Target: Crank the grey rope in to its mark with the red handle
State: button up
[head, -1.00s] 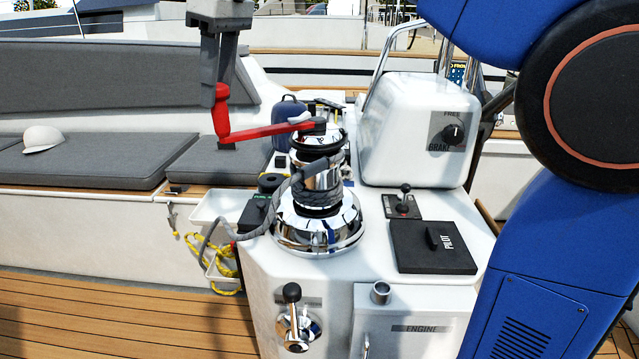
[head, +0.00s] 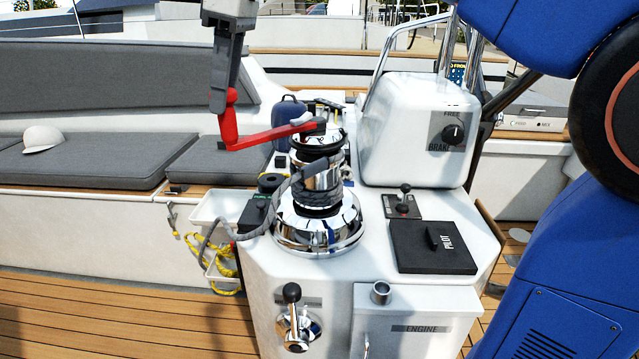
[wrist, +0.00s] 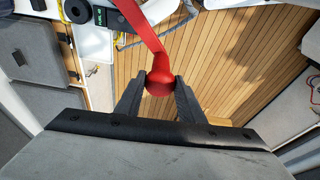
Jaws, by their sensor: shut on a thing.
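The red handle (head: 268,136) sits on top of the chrome winch (head: 318,190) and points left, its grip standing upright at the outer end. My gripper (head: 220,98) is shut on the top of that grip. In the wrist view the red knob of the handle (wrist: 160,83) lies between the two fingers of my gripper (wrist: 161,88). The grey rope (head: 275,204) is wrapped around the winch drum and runs off to the left, down past the console's side. I cannot make out a mark on the rope.
A white box with a brake dial (head: 419,130) and rails stands right of the winch. A black pilot panel (head: 432,247) and a small lever (head: 403,200) are on the console top. A cleat lever (head: 293,308) is on its front. Grey cushions (head: 80,160) lie left.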

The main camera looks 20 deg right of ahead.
jog(key=shift+s, duration=0.1)
jog(key=shift+s+d+n+g, duration=0.1)
jog(key=shift+s+d+n, duration=0.3)
jog(key=shift+s, duration=0.2)
jog(key=shift+s+d+n+g, duration=0.1)
jog(key=shift+s+d+n, duration=0.2)
jog(key=shift+s+n, duration=0.2)
jog(key=shift+s+d+n+g, duration=0.1)
jog(key=shift+s+d+n, duration=0.3)
jog(key=shift+s, duration=0.25)
jog(key=shift+s+d+n+g, duration=0.3)
jog(key=shift+s+d+n, duration=0.9)
jog(key=shift+s+d, duration=0.3)
jog(key=shift+s, duration=0.1)
jog(key=shift+s+d+n+g, duration=0.15)
jog(key=shift+s+d+n, duration=0.45)
jog(key=shift+d, duration=0.25)
jog(key=shift+s+d+n+g, duration=0.15)
jog(key=shift+s+d+n, duration=0.45)
jog(key=shift+d, duration=0.2)
jog(key=d, duration=0.1)
jog(key=s+d+n, duration=0.1)
jog(key=d+n, duration=0.1)
jog(key=d, duration=0.1)
jog(key=shift+s, duration=0.3)
